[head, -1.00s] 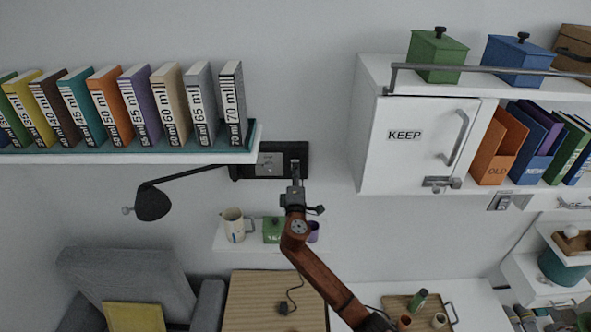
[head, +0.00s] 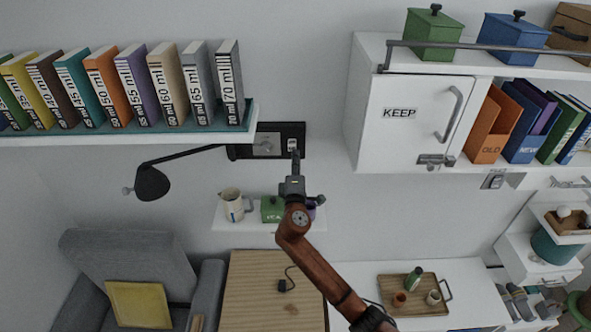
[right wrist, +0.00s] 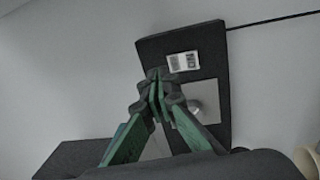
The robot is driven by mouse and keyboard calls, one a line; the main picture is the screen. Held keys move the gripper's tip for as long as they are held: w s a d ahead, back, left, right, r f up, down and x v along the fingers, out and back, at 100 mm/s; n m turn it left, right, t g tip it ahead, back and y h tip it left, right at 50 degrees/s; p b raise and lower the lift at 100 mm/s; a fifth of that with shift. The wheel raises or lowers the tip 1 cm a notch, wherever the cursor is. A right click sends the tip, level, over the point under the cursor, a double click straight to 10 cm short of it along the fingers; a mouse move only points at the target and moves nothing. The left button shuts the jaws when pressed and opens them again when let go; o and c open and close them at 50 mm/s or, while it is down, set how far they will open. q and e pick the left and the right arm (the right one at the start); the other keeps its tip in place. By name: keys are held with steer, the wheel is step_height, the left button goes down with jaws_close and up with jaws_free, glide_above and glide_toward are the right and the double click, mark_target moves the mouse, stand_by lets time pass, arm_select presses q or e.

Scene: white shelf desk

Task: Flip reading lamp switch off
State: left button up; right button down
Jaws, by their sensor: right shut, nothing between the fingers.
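The reading lamp has a black shade (head: 152,183) on a thin black arm. The arm runs right to a dark wall panel (head: 240,152) just below the shelf's right end. In the right wrist view the panel (right wrist: 215,62) carries a white label (right wrist: 183,62) and a light grey plate with a round silver part (right wrist: 195,107). My right gripper (head: 294,158) is at the panel's right end. In the right wrist view its fingers (right wrist: 157,84) are shut and empty, tips in front of the panel beside the plate. Contact cannot be told. I cannot make out the switch's position.
A book shelf (head: 120,137) hangs above the lamp. A white cabinet (head: 400,120) marked KEEP is to the right. Below the gripper, a small shelf (head: 232,222) holds a jug (head: 231,204) and a green box (head: 270,210). Bare wall lies between panel and cabinet.

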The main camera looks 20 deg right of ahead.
arm_select(q)
steer(key=shift+w+f+b, duration=0.2)
steer(key=shift+f+b, duration=0.5)
steer(key=shift+f, duration=0.15)
arm_select(e)
steer(key=v, duration=0.6)
steer(key=shift+s+a+r, duration=0.35)
steer(key=shift+a+r, duration=0.1)
steer(key=shift+a, duration=0.05)
steer(key=shift+s, duration=0.1)
